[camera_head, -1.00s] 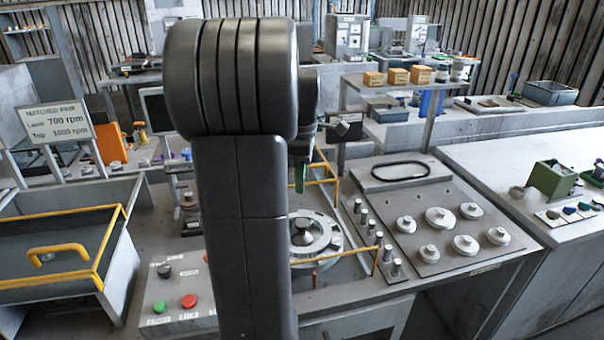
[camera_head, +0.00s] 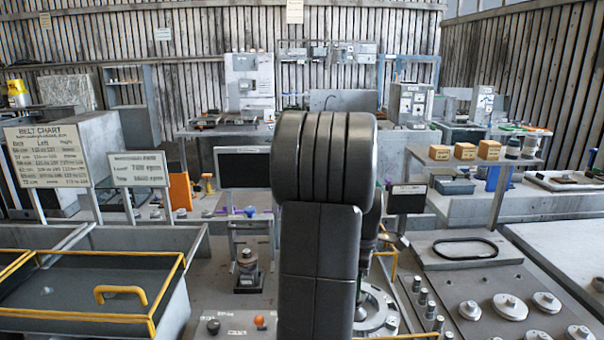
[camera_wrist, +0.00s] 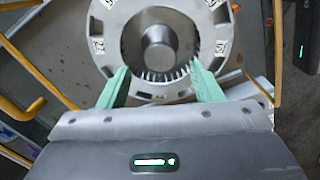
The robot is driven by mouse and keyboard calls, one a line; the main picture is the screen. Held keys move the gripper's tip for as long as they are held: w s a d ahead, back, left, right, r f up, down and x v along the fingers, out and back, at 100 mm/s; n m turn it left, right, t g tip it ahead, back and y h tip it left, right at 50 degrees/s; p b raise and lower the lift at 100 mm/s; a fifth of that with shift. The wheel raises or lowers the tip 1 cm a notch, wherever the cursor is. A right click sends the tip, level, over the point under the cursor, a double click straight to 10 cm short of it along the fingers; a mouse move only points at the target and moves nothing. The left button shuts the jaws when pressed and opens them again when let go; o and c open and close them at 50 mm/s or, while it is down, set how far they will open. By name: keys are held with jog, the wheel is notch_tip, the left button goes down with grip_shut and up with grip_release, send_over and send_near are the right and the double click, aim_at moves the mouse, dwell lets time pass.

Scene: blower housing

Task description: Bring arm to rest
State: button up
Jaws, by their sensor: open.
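My gripper (camera_wrist: 160,88) shows in the wrist view with its two green fingers spread apart and nothing between them. Beyond the fingers lies the round metal blower housing (camera_wrist: 113,22), with a cylindrical hub (camera_wrist: 157,45) at its centre. I cannot tell the gap between fingertips and housing. In the head view my dark arm stands upright in the middle and hides the gripper and part of the housing (camera_head: 375,312).
A grey plate (camera_head: 478,290) with several metal discs and a black belt ring (camera_head: 465,248) lies right. A yellow-railed bin (camera_head: 85,317) stands left. A button panel (camera_head: 235,326) is in front. Yellow rails (camera_wrist: 278,45) flank the housing.

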notch_tip(320, 180, down, 4)
jog(key=shift+r, duration=0.15)
dwell(0.5)
notch_tip(320, 180, up, 13)
notch_tip(320, 180, down, 13)
jog(key=shift+f, duration=0.15)
jog(key=m, duration=0.5)
jog(key=shift+p, duration=0.3)
jog(key=m, duration=0.4)
jog(key=shift+m, duration=0.3)
jog(key=m+p, duration=0.1)
jog(key=m, duration=0.4)
jog(key=shift+m+p, duration=0.6)
jog(key=shift+m, duration=1.9)
